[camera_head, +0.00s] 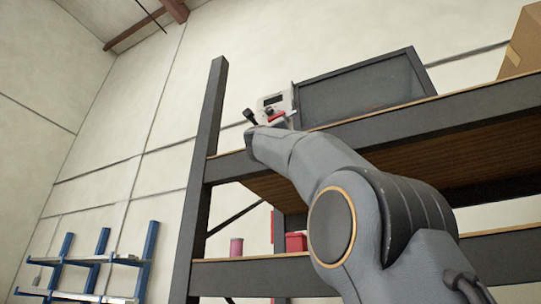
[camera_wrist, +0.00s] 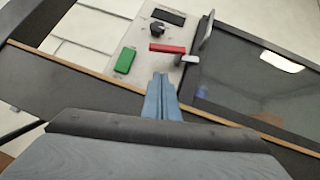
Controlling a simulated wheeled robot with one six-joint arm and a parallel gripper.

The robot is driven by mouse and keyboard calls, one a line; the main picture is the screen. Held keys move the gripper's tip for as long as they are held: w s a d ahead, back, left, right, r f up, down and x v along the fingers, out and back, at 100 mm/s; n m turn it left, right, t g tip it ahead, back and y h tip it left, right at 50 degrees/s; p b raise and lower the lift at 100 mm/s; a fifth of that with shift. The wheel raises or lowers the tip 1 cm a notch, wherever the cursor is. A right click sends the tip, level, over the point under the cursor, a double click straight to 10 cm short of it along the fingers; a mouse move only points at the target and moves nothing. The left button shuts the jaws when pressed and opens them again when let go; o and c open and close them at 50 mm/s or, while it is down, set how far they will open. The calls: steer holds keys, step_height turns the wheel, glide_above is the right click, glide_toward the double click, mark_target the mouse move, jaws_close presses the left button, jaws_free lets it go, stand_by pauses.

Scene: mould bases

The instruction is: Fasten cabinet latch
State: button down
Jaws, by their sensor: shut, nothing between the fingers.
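A dark grey cabinet (camera_head: 365,88) with a flat front stands on the upper shelf. In the wrist view its framed glossy panel (camera_wrist: 255,80) is on the right. A pale control plate (camera_head: 268,102) adjoins its left side, also seen in the wrist view (camera_wrist: 140,50). The plate bears a red bar (camera_wrist: 167,48), a green block (camera_wrist: 125,60), a black knob (camera_wrist: 157,30) and a dark window (camera_wrist: 169,17). A small pale tab (camera_wrist: 188,59) is at the red bar's right end; I cannot tell which part is the latch. My gripper (camera_wrist: 160,78) is shut and empty, its blue fingers just below the red bar in view.
The dark shelf rack (camera_head: 200,170) has an upright post left of the cabinet and a front beam (camera_wrist: 60,80) below the plate. A cardboard box (camera_head: 524,42) stands at the right. A pink spool (camera_head: 236,247) and red container (camera_head: 296,242) are on the lower shelf.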

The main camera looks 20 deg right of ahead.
steer(key=b+v, duration=0.3)
steer(key=v, duration=0.4)
steer(key=shift+f, duration=0.15)
steer(key=shift+a, duration=0.1)
stand_by(0.3)
